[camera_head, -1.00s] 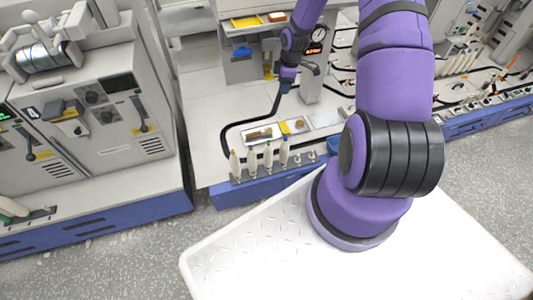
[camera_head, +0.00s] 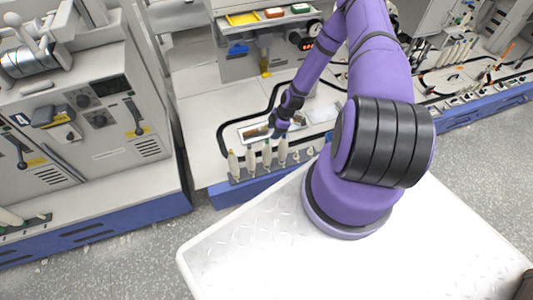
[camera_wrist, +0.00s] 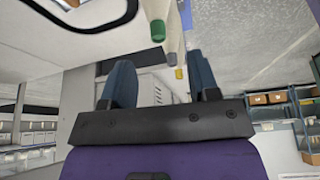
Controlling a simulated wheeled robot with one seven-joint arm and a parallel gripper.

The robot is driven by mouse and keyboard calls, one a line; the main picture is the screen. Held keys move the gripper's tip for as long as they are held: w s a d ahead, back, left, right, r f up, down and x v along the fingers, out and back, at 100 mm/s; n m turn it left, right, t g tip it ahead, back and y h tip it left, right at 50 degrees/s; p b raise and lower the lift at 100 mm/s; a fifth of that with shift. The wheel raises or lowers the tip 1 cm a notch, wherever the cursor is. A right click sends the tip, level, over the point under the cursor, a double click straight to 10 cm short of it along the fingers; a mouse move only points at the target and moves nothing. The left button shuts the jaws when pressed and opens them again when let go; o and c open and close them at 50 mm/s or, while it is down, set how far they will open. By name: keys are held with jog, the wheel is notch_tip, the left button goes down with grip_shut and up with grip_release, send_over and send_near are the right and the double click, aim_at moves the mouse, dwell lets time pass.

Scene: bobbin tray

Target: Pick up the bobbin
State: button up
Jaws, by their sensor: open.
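Several cream, upright bobbins stand in a row in a grey rack (camera_head: 240,180) at the bench's front edge; I cannot tell which one the task means. They include a left one (camera_head: 233,163), a green-tipped one (camera_head: 267,155) and a right one (camera_head: 283,152). In the wrist view a green-tipped bobbin (camera_wrist: 157,22), a grey-tipped one (camera_wrist: 173,52) and a yellow-tipped one (camera_wrist: 179,73) show beyond the fingers. My gripper (camera_head: 277,132) is open and empty, just above and behind the right bobbins. Its two blue fingers (camera_wrist: 161,65) stand apart.
A shallow white tray (camera_head: 246,141) with a brown item lies on the bench behind the rack. A black cable (camera_head: 222,135) curves around it. A machine with coloured bins (camera_head: 242,18) stands behind. A grey machine (camera_head: 110,130) is at left, across a floor gap.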

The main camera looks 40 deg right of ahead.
aim_at(268, 140)
jog(key=shift+x, duration=3.9)
jog(key=shift+w, duration=0.15)
jog(key=shift+c, duration=0.2)
grip_shut()
